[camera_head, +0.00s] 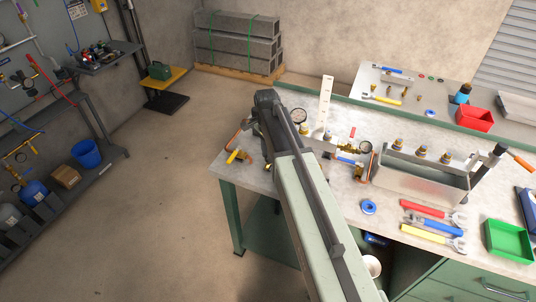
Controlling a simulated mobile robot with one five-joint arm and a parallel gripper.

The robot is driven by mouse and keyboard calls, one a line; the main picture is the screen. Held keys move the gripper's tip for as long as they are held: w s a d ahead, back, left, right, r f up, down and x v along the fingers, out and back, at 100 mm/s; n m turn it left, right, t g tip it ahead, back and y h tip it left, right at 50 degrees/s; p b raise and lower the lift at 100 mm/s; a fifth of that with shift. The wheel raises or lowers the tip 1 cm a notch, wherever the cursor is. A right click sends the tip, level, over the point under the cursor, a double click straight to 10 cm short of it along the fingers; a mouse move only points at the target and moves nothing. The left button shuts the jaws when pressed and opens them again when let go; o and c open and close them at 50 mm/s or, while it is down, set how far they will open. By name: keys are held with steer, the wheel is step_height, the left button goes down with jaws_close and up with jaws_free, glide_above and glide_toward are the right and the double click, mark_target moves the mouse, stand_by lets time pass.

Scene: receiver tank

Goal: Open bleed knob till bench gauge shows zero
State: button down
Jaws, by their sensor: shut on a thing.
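My arm reaches across the left part of the grey bench (328,203), and my gripper (268,150) is at its far end, low over the piping. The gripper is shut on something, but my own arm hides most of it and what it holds. I cannot make out the bleed knob. A round gauge (299,116) with a pale face stands just right of my gripper. A second gauge (366,147) sits further right on brass fittings. Both are too small to read. A yellow-handled valve (238,156) and a copper pipe (236,134) are left of my gripper.
A grey metal tray (418,183) with brass fittings behind it stands right of the piping. Several wrenches (432,226), a blue tape ring (368,207) and a green bin (510,242) lie to the right. The floor left of the bench is clear.

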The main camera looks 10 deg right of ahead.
stand_by(0.4)
steer(key=c, duration=1.1)
jaws_free()
steer(key=shift+c, duration=0.2)
step_height(320, 180, up, 8)
steer(key=p, duration=0.8)
steer(key=shift+w, duration=0.1)
steer(key=shift+a, duration=0.1)
steer(key=shift+f, duration=0.15)
